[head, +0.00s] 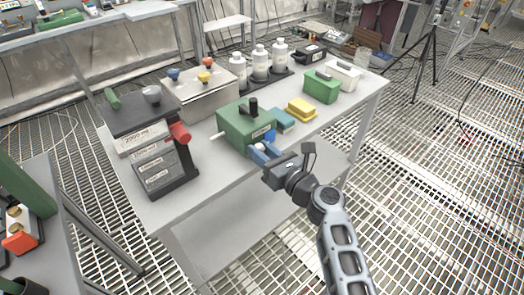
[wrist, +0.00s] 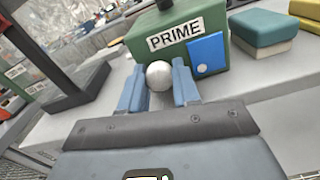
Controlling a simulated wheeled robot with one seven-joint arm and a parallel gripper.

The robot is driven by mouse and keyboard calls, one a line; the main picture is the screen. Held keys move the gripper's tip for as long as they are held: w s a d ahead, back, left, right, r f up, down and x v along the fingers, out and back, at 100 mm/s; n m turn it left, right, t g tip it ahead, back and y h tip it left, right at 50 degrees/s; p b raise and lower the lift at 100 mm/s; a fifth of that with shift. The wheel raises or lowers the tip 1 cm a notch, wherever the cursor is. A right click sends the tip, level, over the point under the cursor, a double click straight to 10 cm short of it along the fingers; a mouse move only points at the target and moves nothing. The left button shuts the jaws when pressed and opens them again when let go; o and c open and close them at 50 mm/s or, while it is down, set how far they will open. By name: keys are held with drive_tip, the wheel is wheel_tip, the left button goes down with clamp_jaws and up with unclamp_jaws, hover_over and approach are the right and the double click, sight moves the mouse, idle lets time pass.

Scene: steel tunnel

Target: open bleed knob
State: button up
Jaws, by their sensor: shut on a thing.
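A green box (head: 236,130) stands near the front edge of the table, with a black knob (head: 253,106) on top and a white lever (head: 217,135) at its left. In the wrist view the box (wrist: 212,18) carries a "PRIME" label and a blue plate (wrist: 207,54). A pale round knob (wrist: 159,75) is at its front, below the label. My gripper (wrist: 158,78) has its two blue fingers on either side of this knob, shut on it. In the head view my gripper (head: 262,151) partly hides the knob. No label reading "bleed" is legible.
A dark stand with a red knob (head: 180,132) is at the left. A metal box (head: 200,94) with coloured knobs and several white bottles (head: 260,62) stand behind. Teal (head: 283,120) and yellow (head: 301,108) blocks lie right of the green box. The table's front right is clear.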

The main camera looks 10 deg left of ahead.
drive_tip(key=n+b, duration=0.1)
drive_tip(key=n, duration=0.1)
drive_tip(key=n+b, duration=0.1)
drive_tip(key=b, duration=0.1)
drive_tip(key=shift+f+n, duration=0.2)
drive_tip(key=shift+n, duration=0.2)
drive_tip(key=n+b, duration=0.3)
drive_tip(key=n, duration=0.1)
drive_tip(key=shift+n, duration=0.3)
drive_tip(key=n+b, duration=0.3)
drive_tip(key=n, duration=0.1)
drive_tip(key=shift+b, duration=0.3)
drive_tip(key=n+b, duration=0.3)
drive_tip(key=n, duration=0.1)
drive_tip(key=shift+f, duration=0.1)
drive_tip(key=n+b, duration=0.6)
drive_tip(key=n, duration=0.1)
drive_tip(key=n+b, duration=0.4)
drive_tip(key=n, duration=0.1)
drive_tip(key=shift+n+b, duration=1.1)
drive_tip(key=shift+n, duration=0.3)
